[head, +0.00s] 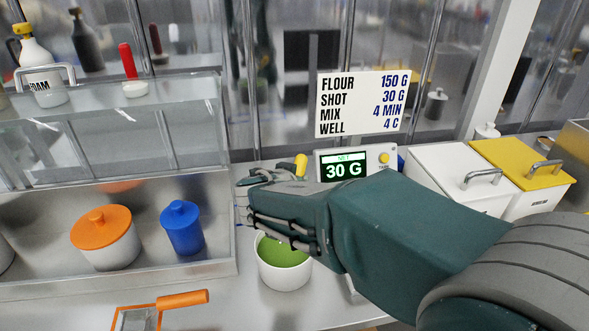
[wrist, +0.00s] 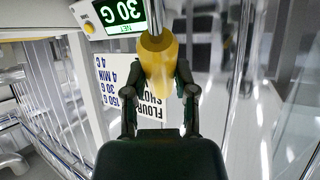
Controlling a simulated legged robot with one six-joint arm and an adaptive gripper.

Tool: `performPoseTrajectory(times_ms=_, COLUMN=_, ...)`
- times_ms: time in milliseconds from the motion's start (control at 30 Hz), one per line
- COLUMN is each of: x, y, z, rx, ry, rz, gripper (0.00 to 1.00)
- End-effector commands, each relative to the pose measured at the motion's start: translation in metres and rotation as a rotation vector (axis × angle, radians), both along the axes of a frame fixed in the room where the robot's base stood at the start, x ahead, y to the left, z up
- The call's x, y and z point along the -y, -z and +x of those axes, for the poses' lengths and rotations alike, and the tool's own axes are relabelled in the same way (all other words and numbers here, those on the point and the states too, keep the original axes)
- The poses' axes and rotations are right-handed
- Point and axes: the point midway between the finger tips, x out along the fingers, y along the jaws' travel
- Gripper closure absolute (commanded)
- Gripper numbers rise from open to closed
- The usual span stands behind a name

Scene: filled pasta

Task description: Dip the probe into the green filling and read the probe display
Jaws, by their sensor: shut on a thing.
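My gripper (head: 250,195) is shut on a probe with a yellow handle (wrist: 157,60) and a metal shaft (wrist: 154,15). In the head view only a yellow part (head: 301,165) shows above my gripper; the shaft and tip are hidden. A white bowl (head: 284,281) of green filling (head: 281,252) stands on the counter just below my gripper, partly covered by it. I cannot tell whether the tip touches the filling. A lit display (head: 343,166) behind my gripper reads NET 30 G; it also shows in the wrist view (wrist: 119,12). No separate probe display is readable.
A white bin (head: 450,165) and a yellow-lidded bin (head: 520,160) stand at the right. Left are a glass-topped metal shelf, an orange-lidded pot (head: 108,247), a blue jar (head: 182,229) and an orange-handled tool (head: 182,299). A recipe sign (head: 362,104) stands behind.

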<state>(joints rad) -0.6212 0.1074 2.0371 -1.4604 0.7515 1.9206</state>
Motion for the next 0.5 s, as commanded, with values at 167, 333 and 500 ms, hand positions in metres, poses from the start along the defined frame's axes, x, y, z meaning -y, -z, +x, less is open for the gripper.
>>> performPoseTrajectory(times_ms=167, x=0.0, y=0.016, z=0.0, rx=-0.002, ry=0.0, rz=-0.003, gripper=1.0)
performPoseTrajectory(times_ms=333, x=0.0, y=0.03, z=0.0, rx=-0.002, ry=0.0, rz=-0.002, gripper=1.0)
performPoseTrajectory(times_ms=500, x=0.0, y=0.045, z=0.0, rx=-0.002, ry=0.001, rz=-0.002, gripper=1.0)
